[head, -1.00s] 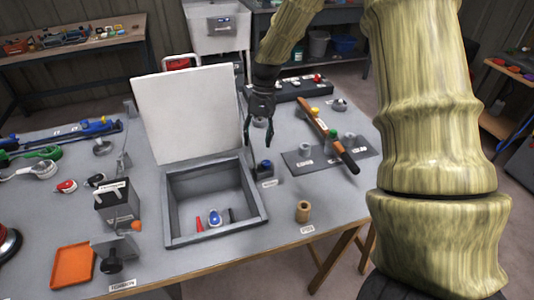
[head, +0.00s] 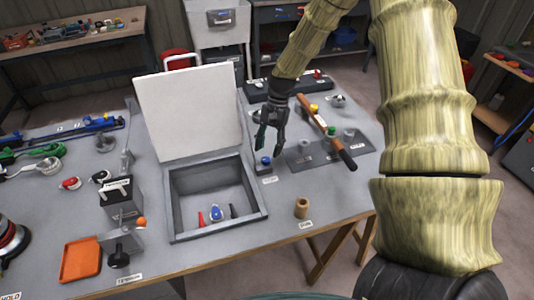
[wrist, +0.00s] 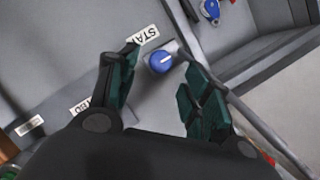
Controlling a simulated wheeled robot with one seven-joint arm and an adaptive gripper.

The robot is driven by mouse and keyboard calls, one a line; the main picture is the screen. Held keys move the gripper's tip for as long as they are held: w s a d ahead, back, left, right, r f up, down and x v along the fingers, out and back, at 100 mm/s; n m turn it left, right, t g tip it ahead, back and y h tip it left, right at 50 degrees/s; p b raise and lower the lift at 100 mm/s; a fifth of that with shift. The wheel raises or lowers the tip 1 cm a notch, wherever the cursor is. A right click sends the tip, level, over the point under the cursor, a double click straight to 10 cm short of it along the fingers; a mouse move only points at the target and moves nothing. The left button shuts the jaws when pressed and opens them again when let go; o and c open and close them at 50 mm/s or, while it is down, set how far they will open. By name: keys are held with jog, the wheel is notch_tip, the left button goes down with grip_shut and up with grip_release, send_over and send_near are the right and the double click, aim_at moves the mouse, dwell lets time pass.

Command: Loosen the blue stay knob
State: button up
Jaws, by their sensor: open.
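The blue stay knob (head: 266,161) sits on a small grey block beside the right wall of the grey box, next to a printed label. In the wrist view the blue knob (wrist: 160,61) shows just beyond and between my fingertips. My gripper (head: 270,148) is open, with its dark green fingers pointing down just above the knob. In the wrist view my open fingers (wrist: 160,75) stand on either side of it, and nothing is between them. The white lid (head: 188,112) of the box stands raised.
The open grey box (head: 258,206) holds a red piece, a blue-and-white piece and a dark piece. A tan cylinder (head: 302,208) stands at the front edge. A brown-handled bar (head: 340,150) lies on a dark mat to the right.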

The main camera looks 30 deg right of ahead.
aim_at(266, 159)
jog(key=shift+x, duration=1.85)
jog(key=shift+p, duration=0.3)
jog(key=c, duration=1)
